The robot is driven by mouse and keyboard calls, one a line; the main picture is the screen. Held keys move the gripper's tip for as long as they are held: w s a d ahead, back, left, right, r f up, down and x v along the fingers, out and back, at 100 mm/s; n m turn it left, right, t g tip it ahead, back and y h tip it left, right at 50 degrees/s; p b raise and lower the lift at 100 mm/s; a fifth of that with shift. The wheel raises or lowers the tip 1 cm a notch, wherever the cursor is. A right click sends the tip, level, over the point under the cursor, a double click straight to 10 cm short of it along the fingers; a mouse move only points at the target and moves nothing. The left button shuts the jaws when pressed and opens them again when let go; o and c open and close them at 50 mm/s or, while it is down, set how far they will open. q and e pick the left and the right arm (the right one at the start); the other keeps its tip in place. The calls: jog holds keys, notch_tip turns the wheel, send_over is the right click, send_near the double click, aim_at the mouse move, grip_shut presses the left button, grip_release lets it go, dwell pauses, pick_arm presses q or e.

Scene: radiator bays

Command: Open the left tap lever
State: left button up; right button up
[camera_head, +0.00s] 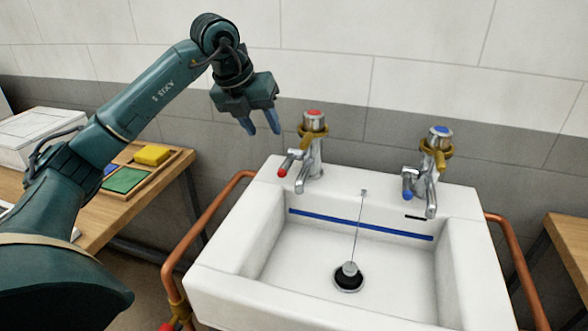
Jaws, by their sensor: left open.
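The left tap (315,155) is chrome with a red cap and a brass-coloured collar, on the back left of the white sink (222,264). Its lever (291,160) has a red tip and points toward the front left, beside the spout. My left gripper (263,131) is open and empty, with blue fingers pointing down. In the picture it is up and to the left of the lever and apart from it. My right gripper is out of view.
The right tap (438,150) has a blue cap and a blue-tipped lever. A plug (349,277) on a chain sits in the basin. Copper pipes (192,232) run beside the sink. A wooden bench (182,176) at left holds a tray with a yellow block (152,154).

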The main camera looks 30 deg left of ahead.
aim_at(283, 166)
pick_arm(q)
jog(key=x, duration=1.3)
jog(key=shift+s, duration=0.25)
grip_shut()
